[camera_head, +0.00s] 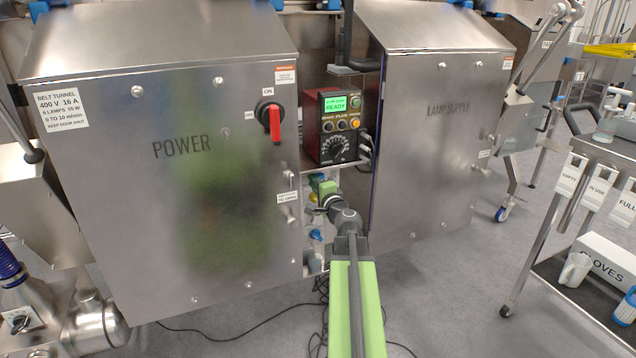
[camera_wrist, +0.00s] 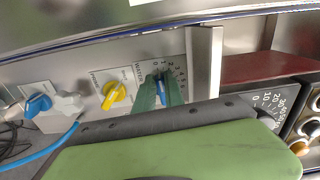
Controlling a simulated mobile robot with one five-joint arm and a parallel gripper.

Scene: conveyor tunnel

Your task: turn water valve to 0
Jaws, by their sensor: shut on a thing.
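The water valve is a small blue knob (camera_wrist: 161,89) in the wrist view, on a pale panel marked WATER with a numbered scale. My gripper (camera_wrist: 159,94) has its two green fingers on either side of this knob and is shut on it. The fingers hide much of the knob, and I cannot tell which number it points to. In the head view my gripper (camera_head: 323,190) reaches into the gap between two steel cabinets, and the water valve is hidden there.
A yellow knob (camera_wrist: 114,95) and another blue knob (camera_wrist: 38,104) sit left of the valve in the wrist view. A metal bracket (camera_wrist: 203,65) stands close on its right. The POWER cabinet (camera_head: 180,200) and LAMP SUPPLY cabinet (camera_head: 440,140) flank my arm. A control box (camera_head: 338,125) is above.

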